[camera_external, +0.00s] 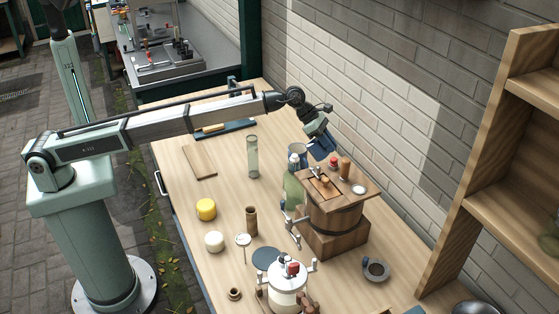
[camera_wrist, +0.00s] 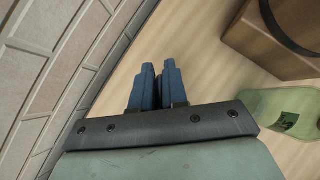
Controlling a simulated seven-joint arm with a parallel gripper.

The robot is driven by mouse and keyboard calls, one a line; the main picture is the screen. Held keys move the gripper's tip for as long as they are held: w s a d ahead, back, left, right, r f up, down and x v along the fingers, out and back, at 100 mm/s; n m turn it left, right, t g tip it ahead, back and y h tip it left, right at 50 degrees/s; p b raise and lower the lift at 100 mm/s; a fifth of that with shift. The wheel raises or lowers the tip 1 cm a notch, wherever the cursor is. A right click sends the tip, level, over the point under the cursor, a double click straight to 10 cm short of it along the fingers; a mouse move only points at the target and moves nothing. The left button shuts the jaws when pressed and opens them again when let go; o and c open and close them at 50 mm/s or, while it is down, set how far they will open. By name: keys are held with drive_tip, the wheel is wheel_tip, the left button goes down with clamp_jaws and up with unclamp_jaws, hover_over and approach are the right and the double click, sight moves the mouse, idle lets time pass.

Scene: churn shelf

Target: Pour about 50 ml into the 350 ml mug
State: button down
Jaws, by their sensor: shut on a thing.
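My gripper (camera_external: 325,148) is at the far side of the wooden churn, near the brick wall, pointing down. In the wrist view its blue fingers (camera_wrist: 157,84) are close together; what they hold is not visible there. A green glass bottle (camera_external: 292,192) stands left of the churn, and green glass (camera_wrist: 285,112) shows at the right of the wrist view. No liquid stream is visible.
The wooden churn (camera_external: 335,212) stands mid-table with small items on its top. A tall clear glass (camera_external: 253,157), yellow jar (camera_external: 206,209), white jar (camera_external: 214,241), brown cylinder (camera_external: 251,221) and white-red crank device (camera_external: 288,284) stand around. A wooden shelf (camera_external: 480,165) is at the right.

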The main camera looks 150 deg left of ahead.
drive_tip(key=shift+s+d+r+t+y, duration=0.3)
drive_tip(key=shift+s+r+t+y, duration=0.05)
drive_tip(key=shift+r+t+y, duration=0.15)
drive_tip(key=shift+s+d+r+t+y, duration=0.35)
drive_tip(key=shift+s+r+t+y, duration=0.1)
drive_tip(key=shift+r+t+y, duration=0.2)
drive_tip(key=shift+s+d+r+t+y, duration=0.3)
drive_tip(key=shift+s+r+t+y, duration=0.2)
drive_tip(key=shift+t, duration=0.25)
idle(1.7)
drive_tip(key=shift+w, duration=0.15)
